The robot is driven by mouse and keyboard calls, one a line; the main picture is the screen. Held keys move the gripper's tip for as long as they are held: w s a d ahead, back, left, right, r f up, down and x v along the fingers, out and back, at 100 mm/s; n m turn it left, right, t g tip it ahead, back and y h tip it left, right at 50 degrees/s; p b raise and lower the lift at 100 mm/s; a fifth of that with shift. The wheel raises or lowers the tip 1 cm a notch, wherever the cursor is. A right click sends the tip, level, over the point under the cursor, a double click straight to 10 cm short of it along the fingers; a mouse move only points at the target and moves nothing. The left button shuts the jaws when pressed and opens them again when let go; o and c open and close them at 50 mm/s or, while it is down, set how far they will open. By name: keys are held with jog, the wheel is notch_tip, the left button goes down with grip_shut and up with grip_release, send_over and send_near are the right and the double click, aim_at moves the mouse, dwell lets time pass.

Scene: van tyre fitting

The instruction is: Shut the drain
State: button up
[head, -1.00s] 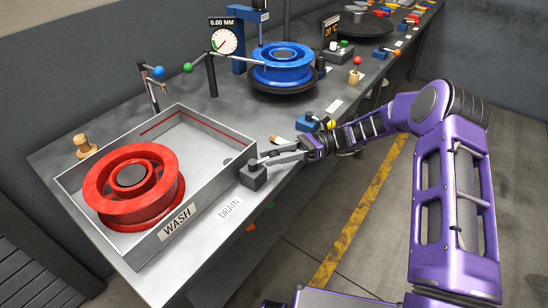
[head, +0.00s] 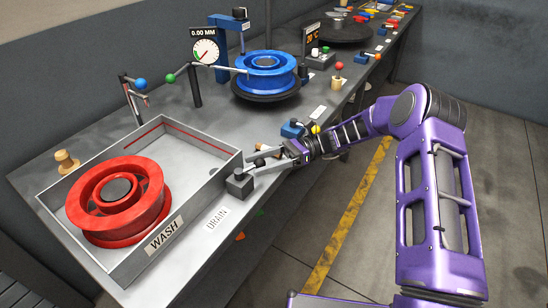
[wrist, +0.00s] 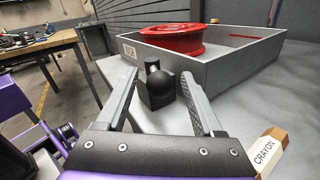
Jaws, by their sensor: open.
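The drain control is a dark grey block (head: 240,184) with a black ball knob (wrist: 177,91), standing at the wash tray's front right corner. A white DRAIN label (head: 217,218) lies on the bench in front of it. My gripper (head: 253,163) reaches in from the right, just beside the block. In the wrist view my gripper (wrist: 163,88) is open, with the knob and block showing between its two fingers. I see no clear contact with the knob. A lever or stem (wrist: 152,66) rises behind the ball.
The wash tray (head: 212,182) holds a red wheel rim (head: 118,198). A crayon (wrist: 270,153) lies close to my right finger in the wrist view. A blue rim (head: 265,70) on a turntable and a dial gauge (head: 205,51) stand further back. The floor at right is clear.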

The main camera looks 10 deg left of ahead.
jog(key=v, duration=1.7)
jog(key=shift+b, duration=0.35)
jog(key=shift+w+d, duration=0.1)
jog(key=shift+c, duration=0.8)
jog(key=a+r+h, duration=0.1)
jog(key=a, duration=0.1)
jog(key=s+a+n+t+h+p, duration=0.1)
jog(key=a, duration=0.1)
jog(key=s+a+r+n+h, duration=0.1)
jog(key=a, duration=0.2)
jog(key=shift+s+r+t+h, duration=0.25)
jog(key=shift+r+t+h, duration=0.05)
grip_shut()
jog(key=s+r+n+t+h+p, duration=0.2)
jog(key=s+r+n+t+h, duration=0.3)
jog(key=s+n, duration=0.4)
jog(key=s+r+n+t+h+p, duration=0.2)
jog(key=s+n+t+h+p, duration=0.1)
jog(key=s+n+t, duration=0.55)
jog(key=w+a+f+b, duration=0.4)
jog(key=w+a+f, duration=0.1)
jog(key=w+f, duration=0.1)
jog(key=shift+w+f+n+g, duration=0.35)
jog(key=shift+w+f, duration=0.05)
jog(key=shift+f, duration=0.5)
